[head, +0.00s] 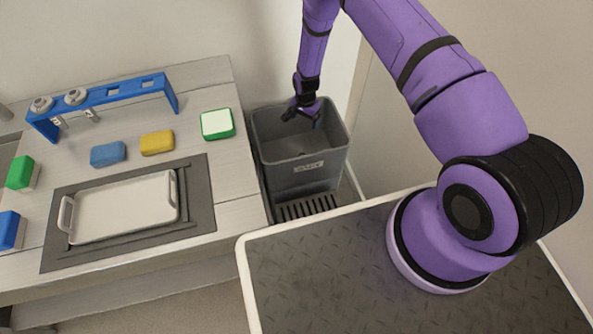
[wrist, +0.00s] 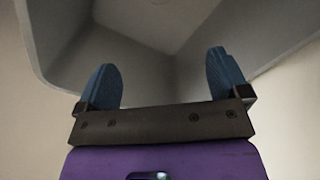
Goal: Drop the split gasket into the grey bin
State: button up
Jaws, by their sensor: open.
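The grey bin (head: 272,150) stands on the floor to the right of the counter, with its open top facing up and a small label on its front. My gripper (head: 303,117) points down into the bin's mouth. In the wrist view my gripper (wrist: 163,72) has its two blue fingers wide apart, with nothing between them. The bin's grey inner walls (wrist: 140,60) fill much of that view. I cannot make out the split gasket in either view; the lower part of the bin's inside is dim in the head view.
On the counter (head: 228,190) are a blue rack (head: 110,93) with two grey nozzle pieces, a blue sponge (head: 107,153), a yellow sponge (head: 157,142), a green-and-white block (head: 217,123) and a white tray (head: 125,208). A wall is close behind the bin.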

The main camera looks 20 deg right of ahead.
notch_tip(320, 180, up, 9)
dwell(0.3)
dwell(0.5)
